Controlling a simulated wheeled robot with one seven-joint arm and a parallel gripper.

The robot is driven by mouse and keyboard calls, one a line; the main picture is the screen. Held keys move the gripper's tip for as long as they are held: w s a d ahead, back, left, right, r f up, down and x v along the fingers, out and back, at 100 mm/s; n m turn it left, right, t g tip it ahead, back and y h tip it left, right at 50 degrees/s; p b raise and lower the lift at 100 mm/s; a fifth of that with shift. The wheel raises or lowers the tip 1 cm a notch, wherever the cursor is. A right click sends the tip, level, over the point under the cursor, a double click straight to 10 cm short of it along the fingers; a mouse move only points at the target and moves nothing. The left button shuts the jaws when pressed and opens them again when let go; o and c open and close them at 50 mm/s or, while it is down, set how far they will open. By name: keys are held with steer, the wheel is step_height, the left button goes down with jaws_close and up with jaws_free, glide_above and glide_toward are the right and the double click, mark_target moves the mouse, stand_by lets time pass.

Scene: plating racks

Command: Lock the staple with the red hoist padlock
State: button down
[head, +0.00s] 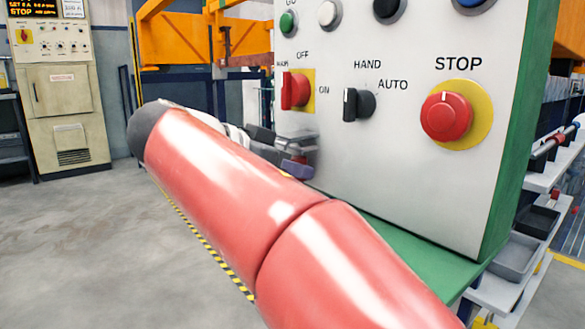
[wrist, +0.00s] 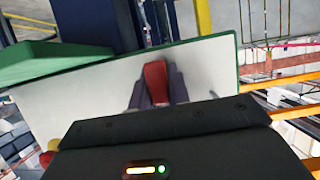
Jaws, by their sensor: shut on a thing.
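My gripper (head: 297,165) is beside the white control panel, below the red main switch in the head view. In the wrist view, its dark purple fingers (wrist: 157,90) are shut on a red block-shaped thing (wrist: 155,82), which looks like the red hoist padlock. Its shackle cannot be made out. The white panel face (wrist: 85,95) lies just beyond the fingers. The red main switch handle (head: 294,90) sits on a yellow plate, with OFF and ON marked near it. I cannot make out the staple in either view.
The panel (head: 400,175) also carries a HAND/AUTO selector (head: 358,104) and a red STOP button (head: 447,115) on yellow. A green ledge (head: 425,250) runs below it. Grey bins (head: 515,257) stand on shelves at the right. Open floor lies at the left.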

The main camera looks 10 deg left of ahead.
steer(key=c, duration=1.3)
jaws_free()
steer(key=shift+o, duration=0.2)
